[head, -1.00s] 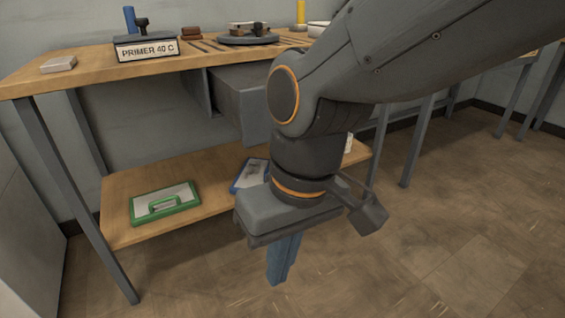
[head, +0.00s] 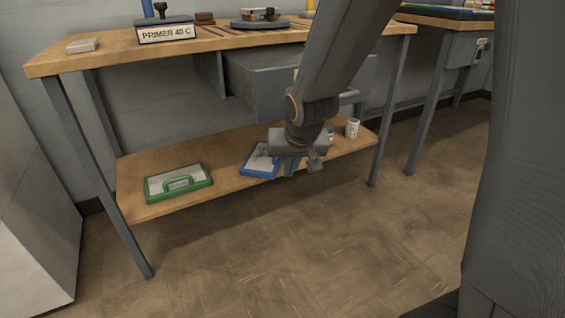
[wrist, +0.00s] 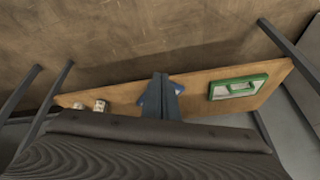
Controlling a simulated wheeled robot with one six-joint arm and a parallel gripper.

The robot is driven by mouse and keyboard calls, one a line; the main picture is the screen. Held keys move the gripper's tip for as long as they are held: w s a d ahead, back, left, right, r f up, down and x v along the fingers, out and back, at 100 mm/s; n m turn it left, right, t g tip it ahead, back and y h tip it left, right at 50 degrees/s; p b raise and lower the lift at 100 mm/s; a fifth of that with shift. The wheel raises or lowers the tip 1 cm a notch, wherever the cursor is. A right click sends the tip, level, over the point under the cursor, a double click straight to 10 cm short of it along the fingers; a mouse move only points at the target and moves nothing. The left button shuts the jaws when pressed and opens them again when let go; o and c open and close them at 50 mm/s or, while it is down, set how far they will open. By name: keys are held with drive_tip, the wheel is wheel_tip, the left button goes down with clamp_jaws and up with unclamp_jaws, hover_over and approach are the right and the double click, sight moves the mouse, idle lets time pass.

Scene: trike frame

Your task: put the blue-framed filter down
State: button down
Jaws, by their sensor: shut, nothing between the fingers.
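The blue-framed filter (head: 262,161) lies on the lower wooden shelf (head: 225,182) of the bench, with a pale panel inside its frame. My gripper (head: 291,168) is at the filter's right side in the head view and covers part of it. In the wrist view my gripper (wrist: 161,82) has its fingers together, and blue bits of the filter (wrist: 177,87) show on both sides of them. The fingers are shut with nothing held. Whether they touch the filter cannot be told.
A green-framed filter (head: 178,182) with a handle lies left on the same shelf. A white can (head: 352,128) stands at its right end. A grey drawer box (head: 262,80) hangs above under the bench top (head: 120,54). Bench legs stand at the corners. The floor in front is clear.

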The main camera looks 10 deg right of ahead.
drive_tip(key=w+d+f+m+t, duration=0.2)
drive_tip(key=w+d+f, duration=0.1)
drive_tip(key=w+d, duration=0.35)
drive_tip(key=w+d+f+m+t, duration=0.1)
drive_tip(key=w+d+f+m, duration=0.1)
drive_tip(key=w+d+f, duration=0.35)
drive_tip(key=m+t+y+b, duration=0.4)
drive_tip(key=m+t+y, duration=0.25)
drive_tip(key=y, duration=0.25)
approach(280, 161)
drive_tip(key=w+d, duration=0.1)
drive_tip(key=w, duration=0.3)
drive_tip(key=a, duration=0.1)
drive_tip(key=b, duration=0.1)
drive_tip(key=a, duration=0.1)
drive_tip(key=shift+w+a+f+b, duration=0.3)
drive_tip(key=shift+w+a+b, duration=0.05)
drive_tip(key=shift+w+b, duration=0.05)
drive_tip(key=shift+w+a+r, duration=0.1)
drive_tip(key=shift+a, duration=0.45)
drive_tip(key=shift+a, duration=0.1)
